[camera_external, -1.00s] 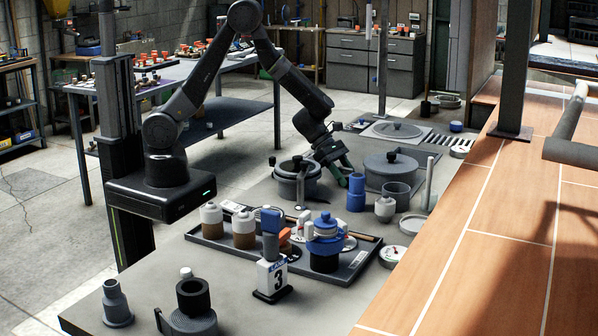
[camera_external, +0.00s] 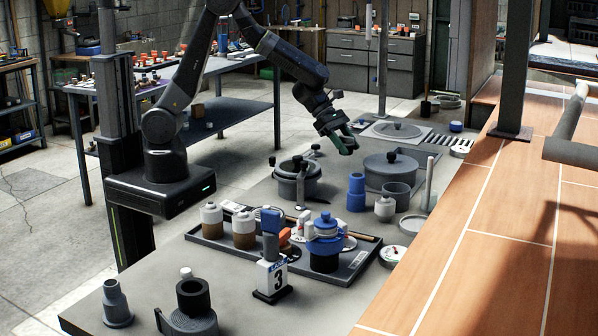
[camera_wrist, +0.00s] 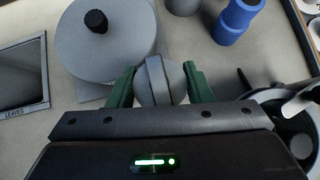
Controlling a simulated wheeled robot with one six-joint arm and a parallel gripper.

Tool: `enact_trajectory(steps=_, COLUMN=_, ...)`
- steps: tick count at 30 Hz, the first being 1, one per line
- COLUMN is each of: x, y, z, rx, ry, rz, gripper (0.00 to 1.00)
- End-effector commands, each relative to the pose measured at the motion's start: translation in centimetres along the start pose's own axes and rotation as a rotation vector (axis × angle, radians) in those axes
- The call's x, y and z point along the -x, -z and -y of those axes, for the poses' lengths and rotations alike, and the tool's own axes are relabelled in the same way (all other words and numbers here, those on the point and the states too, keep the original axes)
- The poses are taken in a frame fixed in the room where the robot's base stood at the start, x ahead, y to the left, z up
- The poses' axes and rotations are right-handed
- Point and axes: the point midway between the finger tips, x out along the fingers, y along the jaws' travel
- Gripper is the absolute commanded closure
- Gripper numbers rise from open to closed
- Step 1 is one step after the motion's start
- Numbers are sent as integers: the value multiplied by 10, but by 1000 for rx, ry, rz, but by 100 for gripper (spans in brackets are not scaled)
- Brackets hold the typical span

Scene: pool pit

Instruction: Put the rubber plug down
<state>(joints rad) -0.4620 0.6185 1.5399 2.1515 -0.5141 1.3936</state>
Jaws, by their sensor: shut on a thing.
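The rubber plug (camera_wrist: 160,82) is a grey round piece with a raised bar across it. In the wrist view it sits between the two green fingers of my gripper (camera_wrist: 161,88), which is shut on it. In the external view my gripper (camera_external: 345,145) hangs above the grey counter, behind the pot with black knobs and left of the large round grey lid. The plug is too small and too hidden by the fingers to make out there.
The large grey lid with a black knob (camera_external: 388,166) lies right of my gripper. The knobbed pot (camera_external: 297,178), blue pipe piece (camera_external: 356,192) and grey cup (camera_external: 396,195) stand nearer. A tray (camera_external: 205,238) of parts lies in front. A frame marked LEAVES (camera_wrist: 22,75) shows left.

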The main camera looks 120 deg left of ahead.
Motion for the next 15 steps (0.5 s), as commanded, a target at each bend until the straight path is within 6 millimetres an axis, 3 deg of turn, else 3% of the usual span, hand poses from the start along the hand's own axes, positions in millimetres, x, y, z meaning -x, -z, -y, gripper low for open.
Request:
enact_trajectory(steps=4, x=-3, y=-7, z=2, rx=-8, ry=8, rz=0, gripper=81)
enact_trajectory(steps=7, x=-16, y=-24, z=9, rx=-38, ry=37, rz=1, gripper=81)
enact_trajectory(steps=11, x=-47, y=-64, z=28, rx=-105, ry=104, rz=1, gripper=81)
enact_trajectory(steps=15, x=-88, y=-114, z=64, rx=-199, ry=196, rz=1, gripper=81)
